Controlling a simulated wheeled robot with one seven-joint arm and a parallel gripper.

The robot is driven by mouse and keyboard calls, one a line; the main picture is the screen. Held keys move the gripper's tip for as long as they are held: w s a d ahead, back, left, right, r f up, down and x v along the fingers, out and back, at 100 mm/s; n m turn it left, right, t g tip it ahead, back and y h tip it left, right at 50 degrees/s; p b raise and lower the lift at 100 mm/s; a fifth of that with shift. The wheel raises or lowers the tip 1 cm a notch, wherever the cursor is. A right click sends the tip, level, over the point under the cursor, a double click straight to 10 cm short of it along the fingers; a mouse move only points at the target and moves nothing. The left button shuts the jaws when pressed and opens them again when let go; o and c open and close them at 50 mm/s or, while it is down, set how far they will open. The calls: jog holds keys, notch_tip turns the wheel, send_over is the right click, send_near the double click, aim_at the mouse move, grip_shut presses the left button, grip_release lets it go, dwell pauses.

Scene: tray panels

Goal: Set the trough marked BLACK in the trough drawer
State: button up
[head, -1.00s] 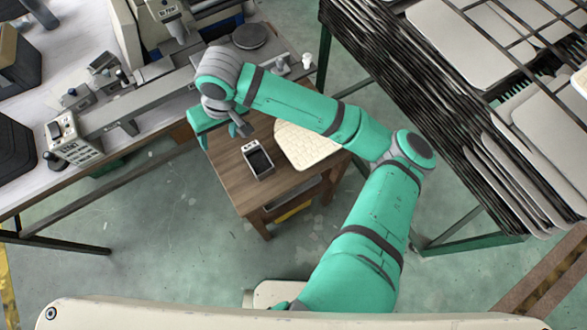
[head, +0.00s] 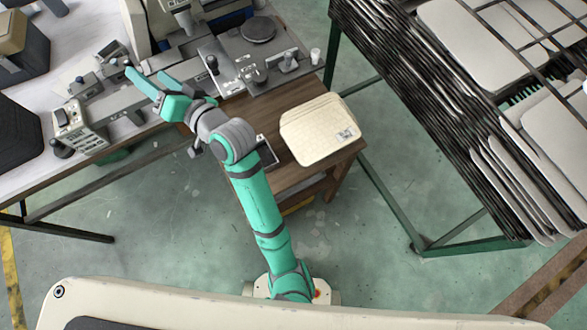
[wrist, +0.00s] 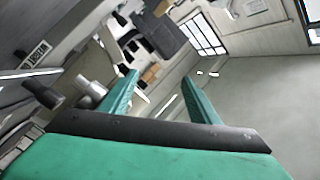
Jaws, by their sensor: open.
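My gripper (head: 146,74) is open and empty, over the grey machine bench at the upper left in the head view. Its two green fingers also show apart in the wrist view (wrist: 160,76), with nothing between them. A small dark-topped box with a pale rim (head: 267,152) sits on the small wooden table, partly hidden by my arm. I cannot tell whether it is the trough, and no BLACK mark can be read. I cannot make out a trough drawer in either view.
A pale pad (head: 318,130) with a small label lies on the wooden table (head: 290,178). A drying rack (head: 430,110) holding pale sheets stands at the right. The machine bench (head: 90,115) carries knobs and fittings. Open green floor lies in front of the bench.

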jog(key=s+d+f+m+t+h, duration=0.3)
jog(key=s+d+f+m+h, duration=0.15)
jog(key=d+f, duration=0.45)
jog(key=s+d+f+m+t+h, duration=0.35)
jog(key=d+f+h, duration=0.3)
jog(key=d, duration=0.35)
jog(key=s+d+f+n+h, duration=0.2)
jog(key=s+d+f+h, duration=0.1)
jog(key=s+d, duration=0.6)
jog(key=shift+s+d+f+n, duration=0.15)
jog(key=shift+s+f+n, duration=0.15)
jog(key=shift+s+f, duration=0.65)
jog(key=shift+o, duration=0.2)
jog(key=s+d+r+n+h, duration=0.1)
jog(key=s+d+n, duration=0.3)
jog(key=s+d, duration=0.3)
jog(key=s+g, duration=0.1)
jog(key=s, duration=0.2)
jog(key=shift+r, duration=0.1)
jog(key=c, duration=0.7)
jog(key=shift+w, duration=0.15)
